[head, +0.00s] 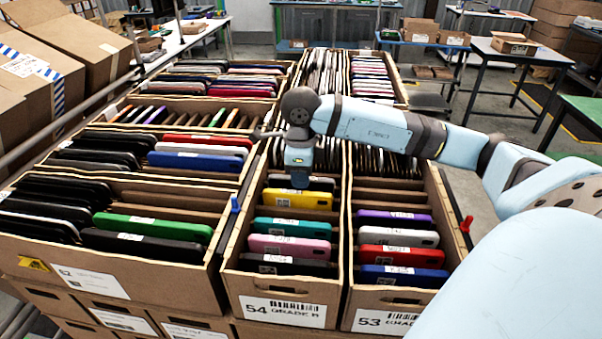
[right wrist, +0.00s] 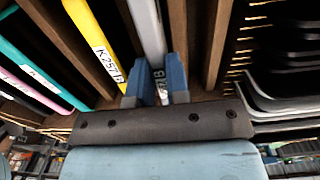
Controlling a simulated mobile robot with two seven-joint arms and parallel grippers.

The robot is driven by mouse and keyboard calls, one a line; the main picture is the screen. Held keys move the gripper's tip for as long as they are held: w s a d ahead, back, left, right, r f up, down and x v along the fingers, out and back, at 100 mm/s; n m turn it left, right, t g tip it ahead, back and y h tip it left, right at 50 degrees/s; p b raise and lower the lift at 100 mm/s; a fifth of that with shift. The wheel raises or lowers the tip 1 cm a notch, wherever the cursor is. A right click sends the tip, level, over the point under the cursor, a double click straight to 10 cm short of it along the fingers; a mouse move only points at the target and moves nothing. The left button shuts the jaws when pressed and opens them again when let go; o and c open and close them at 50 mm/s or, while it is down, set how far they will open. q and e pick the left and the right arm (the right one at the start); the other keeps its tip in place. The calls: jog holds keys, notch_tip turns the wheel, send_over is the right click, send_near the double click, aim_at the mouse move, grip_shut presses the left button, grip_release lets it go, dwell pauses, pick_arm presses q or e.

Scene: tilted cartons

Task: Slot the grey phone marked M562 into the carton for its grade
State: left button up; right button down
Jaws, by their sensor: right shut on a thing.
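The grey phone (right wrist: 147,30) stands on edge between the two blue fingers of my right gripper (right wrist: 155,82) in the right wrist view. The jaws are shut on it. Its label is partly covered by the fingers; only an ending like "2/B" shows. In the head view my right gripper (head: 299,178) points down into carton 54 (head: 283,309), just behind a yellow phone (head: 297,199). The phone sits between wooden dividers, in the slot behind the yellow phone; its depth is unclear. The carton's grade letter is hard to read. My left gripper is not in view.
Carton 54 also holds teal (head: 292,226), pink and black phones in front. Carton 53 (head: 386,320) at right holds purple, white, red and blue phones, with bare dividers behind. Carton 52 (head: 91,281) is at left. Dark phones stand close behind my gripper.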

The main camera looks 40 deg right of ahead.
jog(key=shift+f+b, duration=0.3)
dwell(1.2)
jog(key=c, duration=1)
grip_release()
jog(key=shift+r, duration=6.95)
jog(key=shift+r, duration=0.1)
notch_tip(320, 180, up, 7)
jog(key=p, duration=0.5)
jog(key=shift+p, duration=0.4)
